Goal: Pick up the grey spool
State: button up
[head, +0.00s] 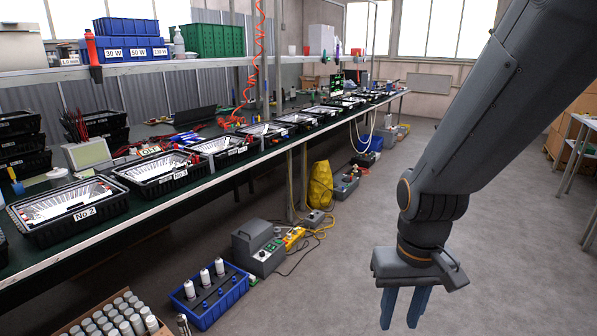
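My gripper (399,322) hangs over the floor at the lower right, pointing down. Its two blue fingers are apart with nothing between them. I cannot single out a grey spool for sure. A blue crate (226,309) on the floor at the lower middle holds upright white spool-like pieces (205,277) in a row, with shorter blue pegs in front. A cardboard box (72,325) of whitish-grey cylinders (118,320) is cut off at the lower left. My gripper is well to the right of both, touching neither.
A long green-topped bench (213,167) with black housing trays (160,172) runs along the left. A grey machine (258,246) with cables stands behind the crate. A yellow bag (320,185) is beneath the bench. Floor around my gripper is clear. A table (577,150) stands far right.

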aim_at(277, 229)
jog(key=i, duration=3.55)
jog(key=z, duration=0.15)
